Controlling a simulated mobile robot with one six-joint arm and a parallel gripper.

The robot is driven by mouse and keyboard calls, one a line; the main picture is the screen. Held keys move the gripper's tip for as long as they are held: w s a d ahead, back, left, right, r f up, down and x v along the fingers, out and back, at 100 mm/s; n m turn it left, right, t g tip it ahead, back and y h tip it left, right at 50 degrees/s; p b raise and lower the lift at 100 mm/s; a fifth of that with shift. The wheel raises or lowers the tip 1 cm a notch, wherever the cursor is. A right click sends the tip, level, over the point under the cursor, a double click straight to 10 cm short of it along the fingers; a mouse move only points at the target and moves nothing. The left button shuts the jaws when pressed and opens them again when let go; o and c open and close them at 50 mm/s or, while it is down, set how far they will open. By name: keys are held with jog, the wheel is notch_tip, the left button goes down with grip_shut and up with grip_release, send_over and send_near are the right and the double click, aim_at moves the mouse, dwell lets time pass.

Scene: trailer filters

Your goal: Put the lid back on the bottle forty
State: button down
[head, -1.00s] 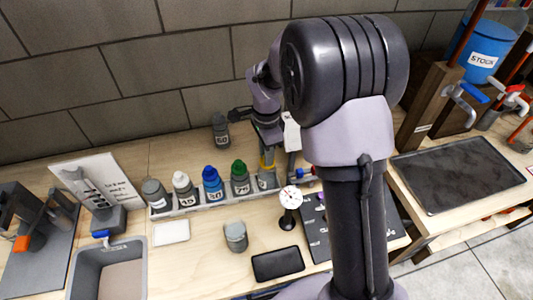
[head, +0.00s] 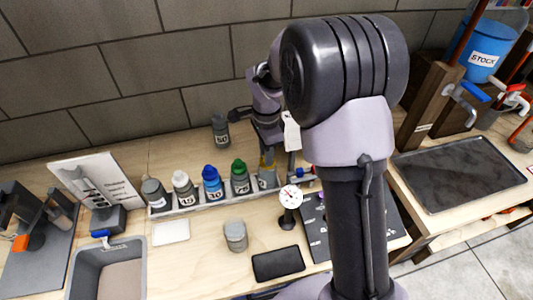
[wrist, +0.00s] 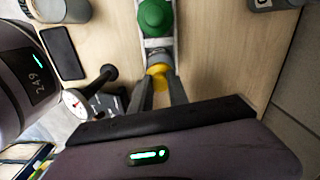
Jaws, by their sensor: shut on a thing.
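A yellow lid (wrist: 158,76) sits between my two fingertips in the wrist view. My gripper (wrist: 160,92) is shut on it. In the head view my gripper (head: 267,154) is at the right end of the bottle row. The yellow lid (head: 266,164) shows there directly over the top of a grey bottle (head: 267,180) standing in the rack. I cannot tell whether the lid is seated or just above the neck. The bottle's label is too small and partly hidden to read.
The rack (head: 215,198) also holds bottles with green (head: 239,178), blue (head: 212,182), white (head: 184,187) and grey (head: 155,193) tops. A grey bottle (head: 220,130) stands behind. A dial gauge (head: 290,196), grey jar (head: 235,236) and black pad (head: 278,264) are in front.

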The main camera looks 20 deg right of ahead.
jog(key=c, duration=1.2)
grip_release()
jog(key=shift+o, duration=0.5)
jog(key=o, duration=0.4)
notch_tip(320, 180, up, 5)
jog(key=p, duration=0.3)
jog(key=shift+f+p, duration=0.1)
jog(key=shift+p, duration=0.25)
jog(key=shift+r+p, duration=0.9)
jog(key=shift+r, duration=0.3)
jog(key=shift+f, duration=0.1)
grip_shut()
